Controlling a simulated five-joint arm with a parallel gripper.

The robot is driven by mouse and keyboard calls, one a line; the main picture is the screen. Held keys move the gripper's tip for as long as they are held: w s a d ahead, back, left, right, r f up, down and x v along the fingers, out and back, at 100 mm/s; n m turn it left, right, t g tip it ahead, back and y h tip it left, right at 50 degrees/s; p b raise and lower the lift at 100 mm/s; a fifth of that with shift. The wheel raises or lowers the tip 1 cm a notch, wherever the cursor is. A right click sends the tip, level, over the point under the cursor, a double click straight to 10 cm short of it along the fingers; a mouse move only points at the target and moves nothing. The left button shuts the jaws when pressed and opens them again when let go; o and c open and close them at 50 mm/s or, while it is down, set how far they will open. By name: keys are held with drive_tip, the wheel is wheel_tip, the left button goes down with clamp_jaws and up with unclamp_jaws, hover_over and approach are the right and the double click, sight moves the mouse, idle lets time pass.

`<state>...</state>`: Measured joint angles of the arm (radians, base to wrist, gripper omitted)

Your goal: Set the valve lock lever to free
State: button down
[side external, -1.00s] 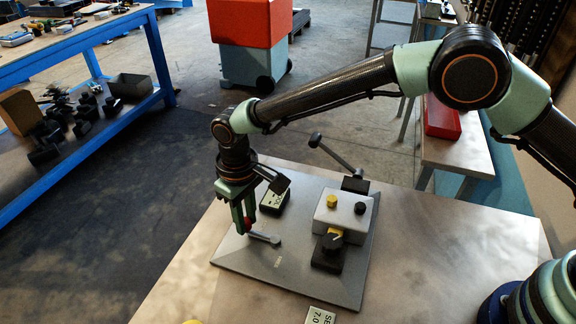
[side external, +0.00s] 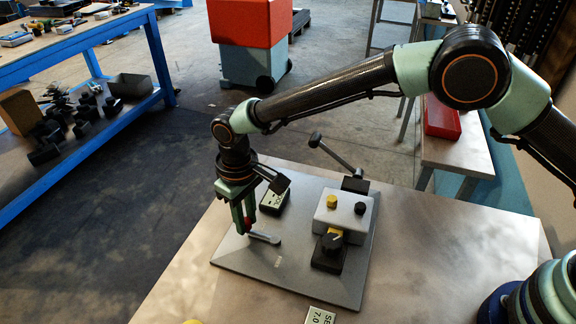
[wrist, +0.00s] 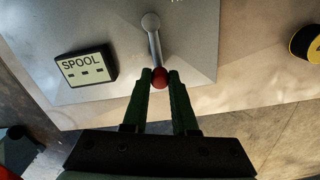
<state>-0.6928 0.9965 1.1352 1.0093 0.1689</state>
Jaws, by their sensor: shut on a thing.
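A small pale lever (side external: 265,237) with a red knob sits on the grey plate, left of the white box. In the wrist view its rod (wrist: 155,47) runs from a round grey end at the top down to the red knob (wrist: 160,78). My gripper (side external: 243,230) is shut on the red knob, with one finger on each side; it shows in the wrist view too (wrist: 160,80). In the side view the fingers partly hide the knob. I see no lock or free marking by this lever.

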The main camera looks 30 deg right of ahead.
idle(0.7)
drive_tip(key=s+n, duration=0.1)
drive_tip(key=n, duration=0.1)
drive_tip(key=s+a+n, duration=0.1)
drive_tip(key=n, duration=0.1)
drive_tip(key=shift+a+r, duration=0.1)
drive_tip(key=n, duration=0.1)
drive_tip(key=s+n, duration=0.1)
drive_tip(key=n, duration=0.1)
drive_tip(key=s+n, duration=0.1)
drive_tip(key=shift+s+a+n, duration=0.15)
drive_tip(key=shift+a+n, duration=0.1)
drive_tip(key=shift+n, duration=0.15)
drive_tip(key=s+n, duration=0.1)
drive_tip(key=n, duration=0.1)
drive_tip(key=s+n, duration=0.1)
drive_tip(key=n, duration=0.1)
drive_tip(key=shift+s+d, duration=0.15)
drive_tip(key=shift+d, duration=0.05)
drive_tip(key=shift+s+d+n, duration=0.3)
drive_tip(key=shift+s+n, duration=0.15)
drive_tip(key=shift+n, duration=0.7)
drive_tip(key=shift+s+d+n, duration=0.25)
drive_tip(key=shift+s+n, duration=0.2)
drive_tip(key=shift+n, duration=0.7)
drive_tip(key=c, duration=0.7)
unclamp_jaws()
